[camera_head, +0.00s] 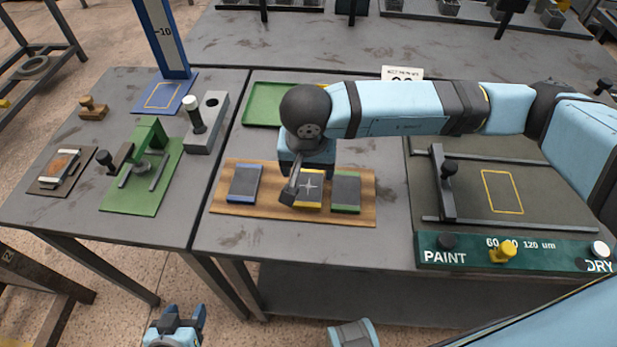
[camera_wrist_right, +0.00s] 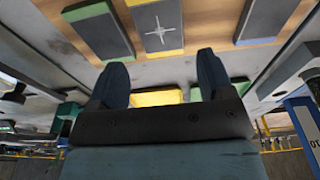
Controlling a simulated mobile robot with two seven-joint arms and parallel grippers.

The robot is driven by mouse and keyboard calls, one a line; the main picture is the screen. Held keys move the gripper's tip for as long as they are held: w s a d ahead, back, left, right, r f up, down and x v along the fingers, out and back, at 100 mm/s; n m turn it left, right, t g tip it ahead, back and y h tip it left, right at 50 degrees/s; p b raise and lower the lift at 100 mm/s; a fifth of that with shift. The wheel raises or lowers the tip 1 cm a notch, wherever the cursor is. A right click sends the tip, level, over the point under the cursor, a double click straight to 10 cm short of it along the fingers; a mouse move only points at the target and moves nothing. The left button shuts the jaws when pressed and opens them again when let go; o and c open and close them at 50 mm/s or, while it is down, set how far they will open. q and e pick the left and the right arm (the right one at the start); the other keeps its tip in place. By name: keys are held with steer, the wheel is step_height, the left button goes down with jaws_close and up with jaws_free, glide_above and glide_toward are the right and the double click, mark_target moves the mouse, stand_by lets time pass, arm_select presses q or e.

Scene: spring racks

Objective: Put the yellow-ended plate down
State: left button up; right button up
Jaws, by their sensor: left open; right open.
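The yellow-ended plate (camera_head: 309,186) is grey with a pale star mark and lies on the wooden board (camera_head: 225,210), between the blue-ended plate (camera_head: 244,183) and the green-ended plate (camera_head: 346,190). My right gripper (camera_head: 290,190) is over its left part in the head view and hides some of it. In the right wrist view the star-marked plate (camera_wrist_right: 158,27) lies beyond the right gripper's spread fingers (camera_wrist_right: 163,75), with nothing held between them. My left gripper (camera_head: 182,313) is open and empty at the bottom edge of the head view.
A green tray (camera_head: 262,107) lies behind the board. A green fixture (camera_head: 150,165) and a grey block with a post (camera_head: 205,125) stand on the left table. A paint station (camera_head: 515,250) with knobs is at the right. Bare tabletop lies around the board.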

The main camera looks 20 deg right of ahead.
steer(key=r, duration=0.4)
steer(key=shift+s+a+r, duration=0.15)
steer(key=shift+s+r, duration=0.2)
steer(key=shift+r, duration=0.05)
steer(key=shift+s+f, duration=0.1)
